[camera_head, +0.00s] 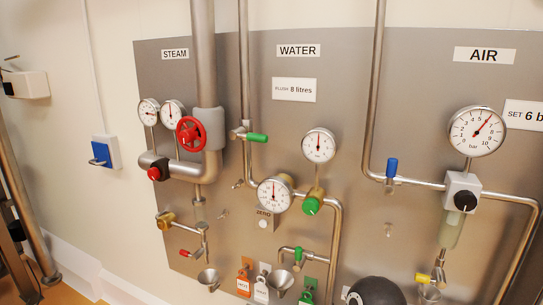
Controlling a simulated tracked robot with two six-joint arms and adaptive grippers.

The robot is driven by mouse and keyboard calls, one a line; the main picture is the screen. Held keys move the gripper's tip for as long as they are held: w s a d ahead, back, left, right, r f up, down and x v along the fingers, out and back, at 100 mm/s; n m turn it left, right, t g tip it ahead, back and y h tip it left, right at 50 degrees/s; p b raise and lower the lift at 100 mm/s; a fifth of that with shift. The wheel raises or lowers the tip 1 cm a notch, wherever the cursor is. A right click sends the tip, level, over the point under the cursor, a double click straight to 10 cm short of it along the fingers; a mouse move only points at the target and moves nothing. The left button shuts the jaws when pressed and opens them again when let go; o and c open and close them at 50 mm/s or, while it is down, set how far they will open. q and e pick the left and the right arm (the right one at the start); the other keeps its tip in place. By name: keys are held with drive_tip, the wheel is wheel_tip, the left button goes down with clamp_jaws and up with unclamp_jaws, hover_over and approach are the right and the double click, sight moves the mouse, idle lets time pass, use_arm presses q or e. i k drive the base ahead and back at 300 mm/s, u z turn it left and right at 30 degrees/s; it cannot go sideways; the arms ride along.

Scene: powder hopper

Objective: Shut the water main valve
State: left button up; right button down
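The WATER section is in the middle of the grey panel (345,75), under a WATER label (298,50). A valve with a green lever (257,137) sits on the upper left water pipe (245,80). The lever points right, crosswise to the vertical pipe above it. Lower down are a green knob (311,206) below a gauge (318,146), a second gauge (274,195), and another green-handled valve (286,250) above a funnel (280,282). Neither of my grippers shows in the head view.
The STEAM section on the left has a red handwheel (191,134) and two gauges. The AIR section on the right has a blue lever (392,168) and a black knob (465,201). Coloured tags (262,288) hang low on the panel.

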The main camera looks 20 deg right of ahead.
sight(239, 132)
drive_tip(key=u, duration=0.15)
drive_tip(key=i, duration=0.9)
drive_tip(key=z, duration=0.1)
